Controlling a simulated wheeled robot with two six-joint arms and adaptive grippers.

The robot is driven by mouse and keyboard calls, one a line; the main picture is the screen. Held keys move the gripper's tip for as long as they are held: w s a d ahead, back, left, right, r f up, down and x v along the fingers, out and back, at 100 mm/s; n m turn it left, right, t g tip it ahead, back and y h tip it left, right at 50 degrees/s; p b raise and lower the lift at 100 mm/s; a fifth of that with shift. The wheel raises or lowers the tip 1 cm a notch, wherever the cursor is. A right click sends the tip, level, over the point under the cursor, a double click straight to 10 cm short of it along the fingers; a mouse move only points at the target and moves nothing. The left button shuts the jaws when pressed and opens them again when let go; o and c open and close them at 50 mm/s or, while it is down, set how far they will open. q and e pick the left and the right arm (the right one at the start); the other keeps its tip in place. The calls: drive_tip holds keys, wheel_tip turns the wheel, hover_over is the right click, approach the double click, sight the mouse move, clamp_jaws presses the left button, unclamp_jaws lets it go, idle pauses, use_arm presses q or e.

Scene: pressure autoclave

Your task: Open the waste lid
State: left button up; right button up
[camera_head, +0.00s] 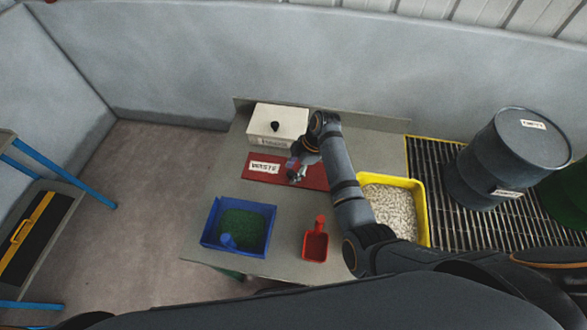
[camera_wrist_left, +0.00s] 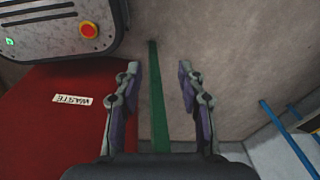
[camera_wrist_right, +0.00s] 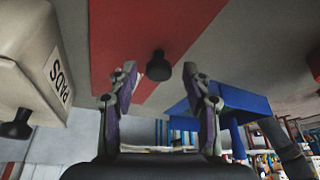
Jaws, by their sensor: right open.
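The waste lid is a flat red panel (camera_head: 318,177) with a white WASTE label (camera_head: 265,168), lying flat and closed in the grey tabletop in the head view. In the right wrist view the red panel (camera_wrist_right: 120,35) carries a black knob (camera_wrist_right: 158,68). My right gripper (camera_head: 294,172) is over the panel; its fingers (camera_wrist_right: 163,76) are open, with the knob showing between and just past the tips, not gripped. In the left wrist view my left gripper (camera_wrist_left: 159,70) is open and empty. A red surface labelled WASTE (camera_wrist_left: 70,110) shows beside it.
A white box (camera_head: 265,122) with a black knob stands behind the lid. A blue tray (camera_head: 211,225), red scoop (camera_head: 315,243) and yellow tray of pellets (camera_head: 423,205) surround my right arm. Drums (camera_head: 510,160) stand right. A machine with a red button (camera_wrist_left: 88,30) is near my left gripper.

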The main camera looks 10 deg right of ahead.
drive_tip(key=shift+c, duration=1.1)
drive_tip(key=c, duration=0.5)
clamp_jaws()
use_arm(q)
drive_tip(key=shift+s+d+f, duration=0.1)
drive_tip(key=shift+s+d, duration=0.15)
drive_tip(key=shift+s, duration=0.25)
use_arm(e)
drive_tip(key=shift+w, duration=0.1)
